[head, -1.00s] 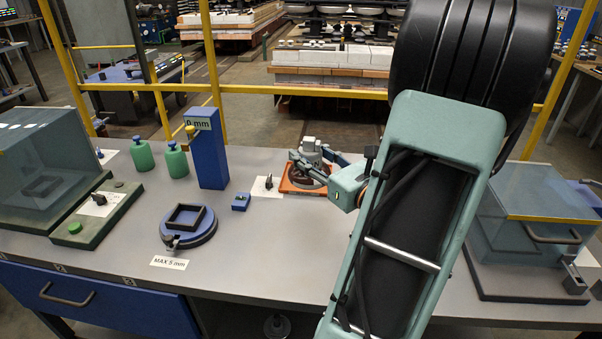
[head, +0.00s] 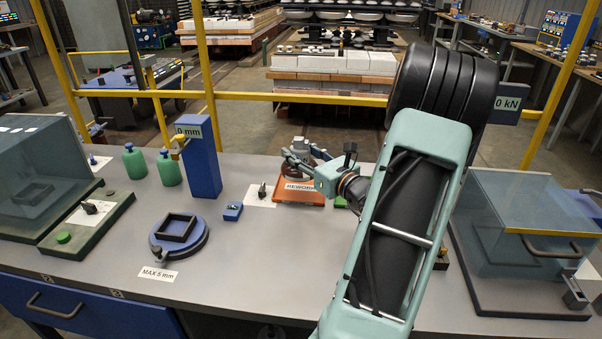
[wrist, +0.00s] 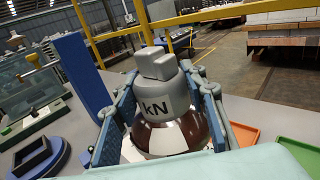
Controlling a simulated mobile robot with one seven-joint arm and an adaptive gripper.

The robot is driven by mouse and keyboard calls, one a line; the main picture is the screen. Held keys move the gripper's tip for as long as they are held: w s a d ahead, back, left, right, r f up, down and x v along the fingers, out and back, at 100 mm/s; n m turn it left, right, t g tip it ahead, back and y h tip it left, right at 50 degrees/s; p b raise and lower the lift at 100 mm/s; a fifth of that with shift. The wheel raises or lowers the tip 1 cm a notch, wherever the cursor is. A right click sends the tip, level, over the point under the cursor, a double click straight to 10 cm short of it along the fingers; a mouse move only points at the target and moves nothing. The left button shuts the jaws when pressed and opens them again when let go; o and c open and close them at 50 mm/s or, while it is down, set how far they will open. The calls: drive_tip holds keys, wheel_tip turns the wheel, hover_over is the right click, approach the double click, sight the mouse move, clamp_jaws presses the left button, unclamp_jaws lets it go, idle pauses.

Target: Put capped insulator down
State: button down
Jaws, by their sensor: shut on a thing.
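The capped insulator (wrist: 165,110) has a grey cap marked "kN" with a blocky top and a glossy brown body. It stands about upright between the two blue-padded fingers of my gripper (wrist: 160,120), which is shut on it. In the head view my gripper (head: 308,165) holds the capped insulator (head: 298,146) around the orange tray labelled REWORK (head: 285,198), at the back middle of the bench. In the wrist view the orange tray (wrist: 244,134) shows to the right of the fingers. The insulator's underside is hidden, so I cannot tell whether it touches anything.
A green tray (wrist: 298,152) lies right of the orange one. A white card with a dark knob (head: 262,191), a blue post (head: 200,155) and a round blue fixture (head: 179,238) stand to the left. A clear-lidded box (head: 530,225) stands at right. The bench front middle is bare.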

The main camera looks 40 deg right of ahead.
drive_tip(key=w+d+f, duration=0.1)
drive_tip(key=f, duration=0.1)
drive_tip(key=w+d+f, duration=0.1)
drive_tip(key=f, duration=0.1)
drive_tip(key=w+d+f+b, duration=0.1)
drive_tip(key=f, duration=0.1)
drive_tip(key=shift+w+d, duration=0.25)
drive_tip(key=shift+d, duration=0.15)
drive_tip(key=shift+f+b, duration=0.4)
drive_tip(key=shift+f, duration=0.95)
drive_tip(key=shift+f, duration=0.15)
drive_tip(key=c, duration=1.2)
unclamp_jaws()
drive_tip(key=shift+f, duration=0.15)
drive_tip(key=shift+s, duration=0.2)
drive_tip(key=s, duration=0.4)
drive_tip(key=s+a, duration=0.1)
drive_tip(key=s, duration=0.2)
drive_tip(key=shift+s+p, duration=0.1)
drive_tip(key=shift+p, duration=0.2)
